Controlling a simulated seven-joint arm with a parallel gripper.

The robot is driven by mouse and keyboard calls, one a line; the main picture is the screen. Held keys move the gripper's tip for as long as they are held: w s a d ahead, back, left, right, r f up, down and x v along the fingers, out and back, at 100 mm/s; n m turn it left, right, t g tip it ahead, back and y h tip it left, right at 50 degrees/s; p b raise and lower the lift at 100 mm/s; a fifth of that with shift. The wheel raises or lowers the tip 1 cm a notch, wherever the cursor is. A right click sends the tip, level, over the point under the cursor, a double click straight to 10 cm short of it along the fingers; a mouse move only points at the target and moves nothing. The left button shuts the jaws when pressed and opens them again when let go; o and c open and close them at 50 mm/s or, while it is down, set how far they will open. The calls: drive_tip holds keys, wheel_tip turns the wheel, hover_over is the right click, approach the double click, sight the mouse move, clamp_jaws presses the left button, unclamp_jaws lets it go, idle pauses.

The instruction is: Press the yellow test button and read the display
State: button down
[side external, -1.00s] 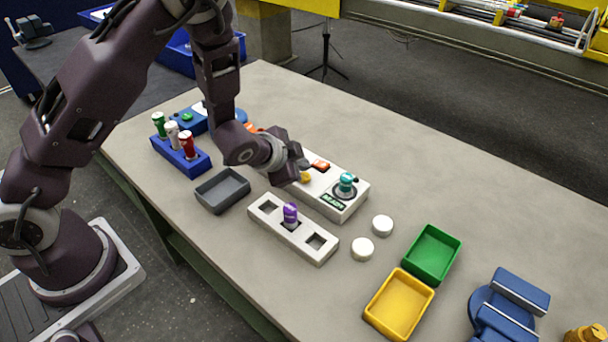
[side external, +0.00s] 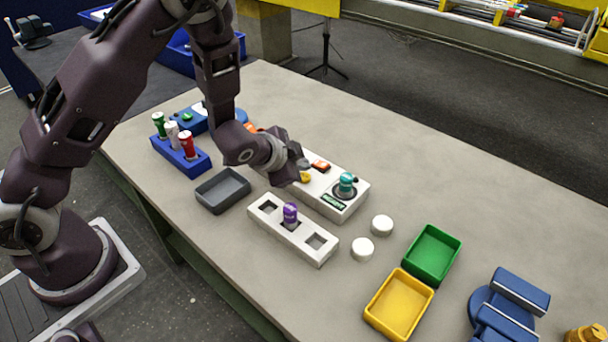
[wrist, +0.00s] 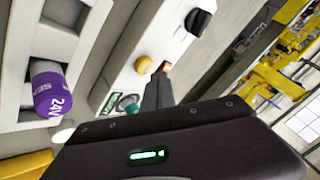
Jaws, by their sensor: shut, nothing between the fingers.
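The yellow test button (side external: 305,177) is on top of the white tester box, beside my gripper's end. It shows whole in the wrist view (wrist: 143,64), with the fingers apart from it in the picture. The small green display (side external: 333,202) is on the same box; it also shows in the wrist view (wrist: 110,103), but its characters are too small to read. A teal plug-like part (side external: 346,184) stands in the box's round socket. My gripper (wrist: 160,78) is shut and empty, close above the box. In the side view its fingertips are hard to make out.
A white block (side external: 265,209) holding a purple 24V part (side external: 290,213) lies in front. An orange switch (side external: 320,166) and black knob (wrist: 198,22) are near the button. A grey tray (side external: 222,190) and blue rack (side external: 181,156) stand left; green (side external: 432,254) and yellow (side external: 399,304) trays stand right.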

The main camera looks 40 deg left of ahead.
drive_tip(key=shift+f, duration=0.4)
drive_tip(key=shift+f, duration=0.5)
idle(0.6)
drive_tip(key=shift+r, duration=0.9)
drive_tip(key=shift+r, duration=2.5)
drive_tip(key=shift+r, duration=0.1)
